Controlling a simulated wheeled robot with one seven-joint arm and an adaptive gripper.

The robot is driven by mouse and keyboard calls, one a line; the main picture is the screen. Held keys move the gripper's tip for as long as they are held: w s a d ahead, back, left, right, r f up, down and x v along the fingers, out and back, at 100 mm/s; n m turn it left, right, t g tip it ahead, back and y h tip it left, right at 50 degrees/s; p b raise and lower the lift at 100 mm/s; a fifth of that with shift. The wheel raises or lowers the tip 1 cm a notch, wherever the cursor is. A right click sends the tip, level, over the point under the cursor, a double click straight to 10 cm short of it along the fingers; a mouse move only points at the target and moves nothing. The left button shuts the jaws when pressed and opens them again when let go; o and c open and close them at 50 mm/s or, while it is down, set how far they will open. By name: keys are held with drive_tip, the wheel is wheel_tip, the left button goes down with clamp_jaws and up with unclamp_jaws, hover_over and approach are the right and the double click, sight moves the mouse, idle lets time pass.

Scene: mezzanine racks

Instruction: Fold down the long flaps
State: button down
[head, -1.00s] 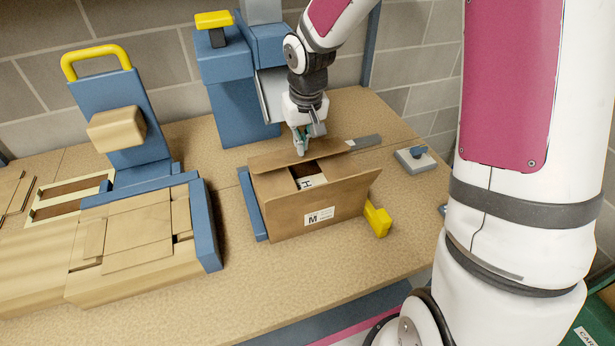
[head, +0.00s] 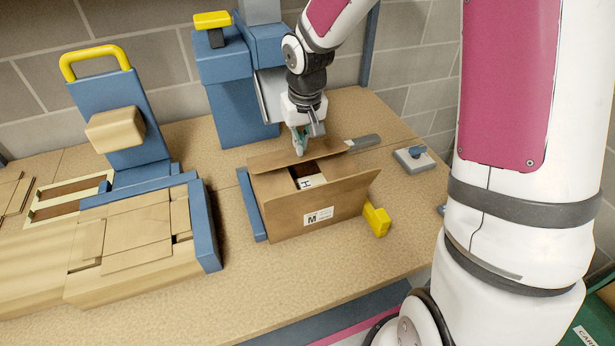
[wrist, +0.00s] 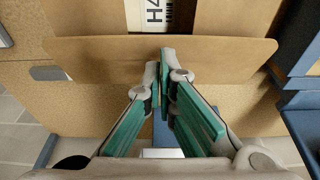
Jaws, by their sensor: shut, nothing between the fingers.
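The cardboard box (head: 290,216) stands on the workbench with a white label marked M on its front. Its near long flap (head: 335,201) sticks outward and slopes up toward the front right. Its far long flap (head: 285,158) is raised at the back and also shows in the wrist view (wrist: 220,60). Between them is a gap with a white label marked H (head: 311,181) inside. My gripper (head: 299,150) is shut and empty, fingertips at the far flap's outer edge. In the wrist view the fingertips (wrist: 160,58) overlap that flap; I cannot tell whether they touch it.
Blue stops and a yellow block (head: 377,219) flank the box. A blue machine (head: 240,100) stands behind it. A grey plate with a blue knob (head: 415,158) lies to the right. A blue fixture (head: 206,225) with cardboard is at left. The front bench strip is clear.

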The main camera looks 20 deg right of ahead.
drive_tip(key=shift+f, duration=0.2)
idle(0.5)
drive_tip(key=shift+f, duration=0.4)
drive_tip(key=shift+f+b, duration=0.35)
drive_tip(key=shift+b, duration=0.05)
drive_tip(key=shift+r+p, duration=1.4)
drive_tip(key=shift+r, duration=1.55)
